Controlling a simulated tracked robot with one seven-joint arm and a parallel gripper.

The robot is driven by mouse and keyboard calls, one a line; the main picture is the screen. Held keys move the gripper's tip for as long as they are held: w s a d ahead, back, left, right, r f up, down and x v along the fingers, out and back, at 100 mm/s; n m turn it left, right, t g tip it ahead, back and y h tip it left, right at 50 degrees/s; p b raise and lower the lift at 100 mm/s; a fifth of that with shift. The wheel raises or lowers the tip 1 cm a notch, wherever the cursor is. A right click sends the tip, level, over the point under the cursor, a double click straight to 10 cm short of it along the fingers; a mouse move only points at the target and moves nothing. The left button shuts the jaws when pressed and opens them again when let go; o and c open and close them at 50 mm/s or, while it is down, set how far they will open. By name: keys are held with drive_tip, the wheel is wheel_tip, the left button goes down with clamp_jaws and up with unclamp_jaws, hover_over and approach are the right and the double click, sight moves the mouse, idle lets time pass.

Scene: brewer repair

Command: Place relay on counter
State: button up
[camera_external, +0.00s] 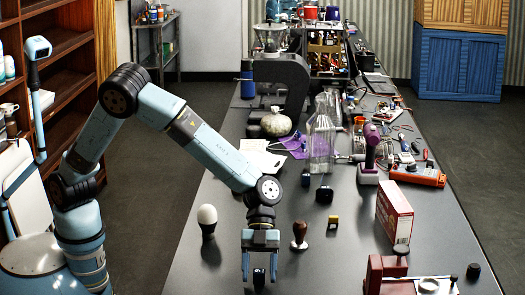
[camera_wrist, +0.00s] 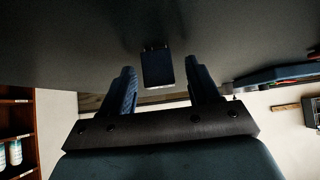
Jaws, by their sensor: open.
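The relay looks to be the small dark block (camera_external: 259,277) on the grey counter (camera_external: 300,268), near its front. It shows in the wrist view as a dark block (camera_wrist: 157,68) with small prongs, between and just beyond my fingertips. My gripper (camera_external: 259,272) is open and points down over it, one finger on each side. In the wrist view both blue fingers (camera_wrist: 162,85) are spread, with gaps between them and the block. The block appears to rest on the counter and is not gripped.
A red and white box (camera_external: 394,213) and red machine (camera_external: 388,275) are farther right. Counter between them is clear.

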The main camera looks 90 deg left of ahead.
drive_tip(key=s+a+r+n+y, duration=0.15)
drive_tip(key=s+a+r, duration=0.25)
drive_tip(key=a+r, duration=0.4)
drive_tip(key=s+a+r+n+h, duration=0.15)
drive_tip(key=s+a+r, duration=0.25)
drive_tip(key=a+r, duration=0.4)
drive_tip(key=s+a+r+n+t+y, duration=0.1)
drive_tip(key=s+a+n, duration=0.4)
drive_tip(key=s, duration=0.5)
drive_tip(key=s+a+r+n+t+y, duration=0.2)
drive_tip(key=s+a+n+y, duration=0.3)
drive_tip(key=s, duration=0.6)
drive_tip(key=s+a+r+n+t+y, duration=0.2)
drive_tip(key=s+a+n+y, duration=0.1)
drive_tip(key=s+a, duration=0.5)
drive_tip(key=s+n, duration=0.1)
drive_tip(key=s, duration=0.2)
drive_tip(key=shift+a+r+n, duration=0.3)
drive_tip(key=shift+r+n, duration=0.1)
